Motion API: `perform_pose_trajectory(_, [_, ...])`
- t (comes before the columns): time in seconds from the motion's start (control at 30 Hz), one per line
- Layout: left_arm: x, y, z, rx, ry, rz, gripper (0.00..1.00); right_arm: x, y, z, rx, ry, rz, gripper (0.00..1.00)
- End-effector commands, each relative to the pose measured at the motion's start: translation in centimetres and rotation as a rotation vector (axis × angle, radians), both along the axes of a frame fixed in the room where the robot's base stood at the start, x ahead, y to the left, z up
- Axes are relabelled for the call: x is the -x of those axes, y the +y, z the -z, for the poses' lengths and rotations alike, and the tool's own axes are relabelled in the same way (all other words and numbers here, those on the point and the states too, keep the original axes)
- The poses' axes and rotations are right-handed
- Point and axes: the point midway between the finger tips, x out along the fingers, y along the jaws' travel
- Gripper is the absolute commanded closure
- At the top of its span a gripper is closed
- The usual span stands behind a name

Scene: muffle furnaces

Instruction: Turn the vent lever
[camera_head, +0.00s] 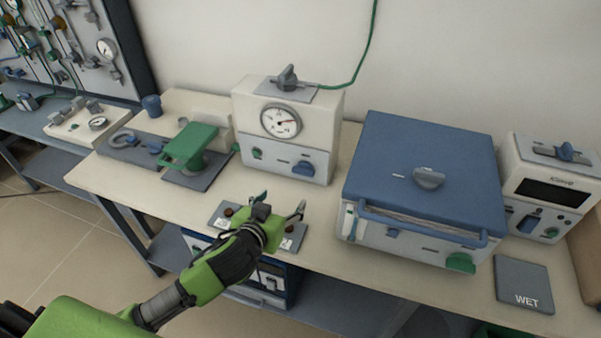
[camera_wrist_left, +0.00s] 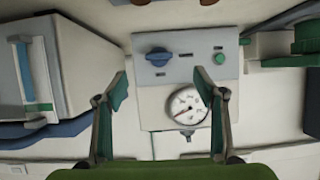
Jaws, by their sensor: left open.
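I cannot tell for sure which part is the vent lever. A grey lever-like knob (camera_head: 428,178) sits on top of the blue-lidded furnace (camera_head: 385,150). Another grey handle (camera_head: 287,78) stands on top of the cream gauge box (camera_head: 240,105), and a blue handle (camera_head: 566,152) sits on the right-hand unit (camera_head: 519,150). My left gripper (camera_head: 280,206) is open and empty above the bench, in front of the gauge box. The left wrist view shows its spread fingers (camera_wrist_left: 168,92), with the box's dial (camera_wrist_left: 186,106) and blue knob (camera_wrist_left: 158,56) beyond. My right gripper is not in view.
A green-topped device (camera_head: 190,147) stands left of the gauge box. A flat grey plate marked WET (camera_head: 523,284) lies at the bench's right. A green cable (camera_head: 368,50) runs up the wall. A panel with valves (camera_head: 65,50) is at far left.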

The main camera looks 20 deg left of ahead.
Motion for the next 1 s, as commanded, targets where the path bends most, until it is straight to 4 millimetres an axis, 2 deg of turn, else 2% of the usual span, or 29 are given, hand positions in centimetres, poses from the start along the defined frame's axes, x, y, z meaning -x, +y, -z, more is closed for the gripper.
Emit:
perform_pose_trajectory(0.1, [-1.7, 0.0, -1.0, 0.010, -0.053, 0.017, 0.36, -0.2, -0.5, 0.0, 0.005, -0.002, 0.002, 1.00])
perform_pose_trajectory(0.23, [-2.7, -0.1, -1.0, 0.017, -0.065, 0.022, 0.36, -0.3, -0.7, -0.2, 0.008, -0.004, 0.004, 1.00])
perform_pose_trajectory(0.8, [-11.1, -0.4, 2.5, 0.017, -0.062, 0.020, 0.36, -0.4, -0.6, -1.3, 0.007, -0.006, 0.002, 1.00])
perform_pose_trajectory(1.0, [-13.4, -0.5, 3.5, 0.016, -0.063, 0.021, 0.36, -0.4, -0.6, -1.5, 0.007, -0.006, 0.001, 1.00])
